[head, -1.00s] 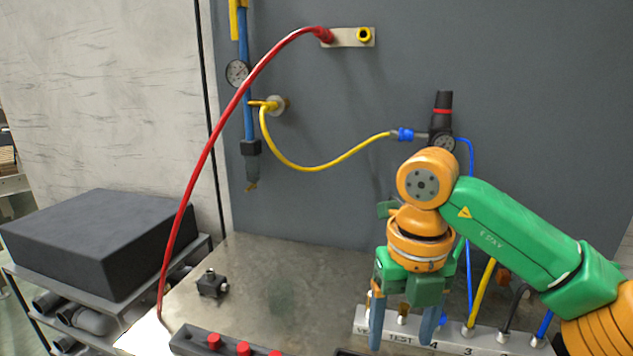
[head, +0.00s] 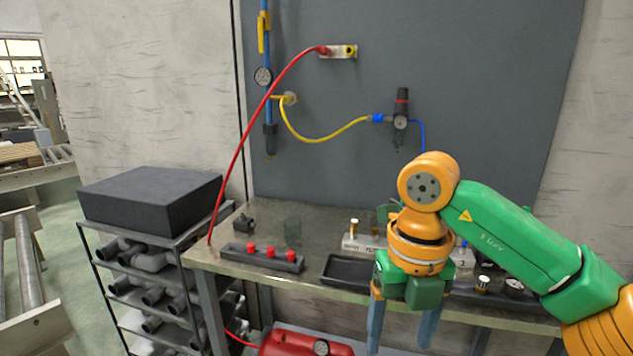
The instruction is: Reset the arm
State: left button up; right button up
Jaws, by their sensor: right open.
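My right arm comes in from the right, green and orange. My right gripper (head: 401,318) hangs fingers down, its two blue-grey fingers spread apart with nothing between them. In the picture it overlaps the front edge of the workbench (head: 215,262), clear of the things on it. The gripper and wrist hide part of the pale test block (head: 358,243) and the right part of a black tray (head: 343,272). My left gripper is out of view.
A dark strip with red knobs (head: 262,257) lies on the bench. A red hose (head: 243,145) runs down from the wall panel past the bench's left end. A shelf rack with a black box (head: 150,197) stands left. A red tank (head: 305,343) sits below.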

jog(key=w+a+f+m+y, duration=0.3)
jog(key=a+y, duration=0.6)
jog(key=w+a+f+m+y, duration=0.2)
jog(key=a+m+y, duration=0.1)
jog(key=a+y, duration=0.6)
jog(key=w+d+f+m+t+h, duration=0.3)
jog(key=w+d+f+m+t, duration=0.15)
jog(key=f+m+t, duration=0.35)
jog(key=w+d+f+m+t+h, duration=0.3)
jog(key=d+f+m+t, duration=0.2)
jog(key=f+m, duration=0.4)
jog(key=s+d+f+m+h+p, duration=0.1)
jog(key=s+d+f+m+h, duration=0.15)
jog(key=f, duration=0.35)
jog(key=s+d+f+m+h, duration=0.2)
jog(key=d+f+h, duration=0.15)
jog(key=f, duration=0.35)
jog(key=s+d+f+m+g+h, duration=0.3)
jog(key=s+d+f+g, duration=0.1)
jog(key=s+f, duration=0.6)
jog(key=s+d+f+m+g+h, duration=0.25)
jog(key=s+d+f, duration=0.25)
jog(key=s+f, duration=0.5)
jog(key=s+d+m+g, duration=0.1)
jog(key=s+g, duration=0.4)
jog(key=s, duration=1.3)
jog(key=shift+d+f+h, duration=0.3)
jog(key=shift+f+h, duration=0.05)
jog(key=shift+f, duration=0.1)
